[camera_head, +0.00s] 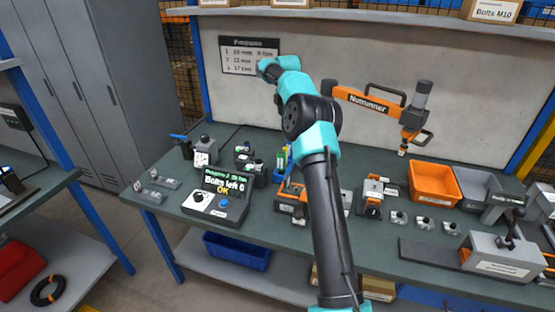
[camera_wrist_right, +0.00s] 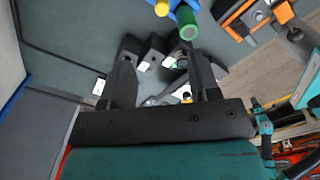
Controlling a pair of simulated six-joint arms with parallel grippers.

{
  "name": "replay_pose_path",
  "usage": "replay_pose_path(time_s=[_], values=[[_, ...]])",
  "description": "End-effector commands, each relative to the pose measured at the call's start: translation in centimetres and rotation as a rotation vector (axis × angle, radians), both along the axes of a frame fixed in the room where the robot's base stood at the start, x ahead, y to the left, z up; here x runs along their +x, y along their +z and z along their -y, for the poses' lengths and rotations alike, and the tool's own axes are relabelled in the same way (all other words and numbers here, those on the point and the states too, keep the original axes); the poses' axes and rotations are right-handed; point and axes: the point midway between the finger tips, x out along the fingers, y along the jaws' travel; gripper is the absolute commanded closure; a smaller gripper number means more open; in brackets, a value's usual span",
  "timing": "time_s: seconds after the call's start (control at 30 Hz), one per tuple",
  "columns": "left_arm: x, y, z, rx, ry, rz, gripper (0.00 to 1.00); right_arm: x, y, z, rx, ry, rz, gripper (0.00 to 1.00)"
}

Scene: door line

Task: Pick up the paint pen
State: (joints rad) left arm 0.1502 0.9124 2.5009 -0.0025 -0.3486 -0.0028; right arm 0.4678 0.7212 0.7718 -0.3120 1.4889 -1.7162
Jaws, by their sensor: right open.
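In the right wrist view, a yellow round-ended pen (camera_wrist_right: 161,8) and a green one (camera_wrist_right: 188,26) show at the top edge, by a blue holder (camera_wrist_right: 182,5). I cannot tell which is the paint pen. In the head view, the small blue, green and yellow holder group (camera_head: 282,160) stands on the bench, just left of my arm and partly hidden by it. My right gripper (camera_wrist_right: 163,70) is open and empty, its fingers apart over the bench, with the pens beyond its tips. The head view does not show its fingers. My left gripper is not in view.
Dark blocks with white labels (camera_wrist_right: 151,50) show between the fingers. A control box with a display (camera_head: 216,200) stands left of the arm. An orange bin (camera_head: 434,184) and a grey bin (camera_head: 480,190) stand at the right. The orange nutrunner (camera_head: 365,100) hangs above the bench.

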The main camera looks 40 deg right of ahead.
Motion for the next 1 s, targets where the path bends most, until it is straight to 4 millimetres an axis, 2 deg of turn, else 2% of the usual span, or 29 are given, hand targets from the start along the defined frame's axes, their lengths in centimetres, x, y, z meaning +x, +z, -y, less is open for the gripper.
replay_pose_path(time_s=[0.33,0.47,1.0], values=[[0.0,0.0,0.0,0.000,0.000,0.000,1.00,-0.1,0.0,0.1,0.001,0.003,-0.002,0.44],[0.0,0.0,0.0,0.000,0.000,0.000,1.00,-0.1,-0.9,0.1,0.001,0.003,-0.002,0.44],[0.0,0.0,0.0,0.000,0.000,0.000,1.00,-0.2,-9.7,0.1,0.001,0.002,-0.004,0.44]])
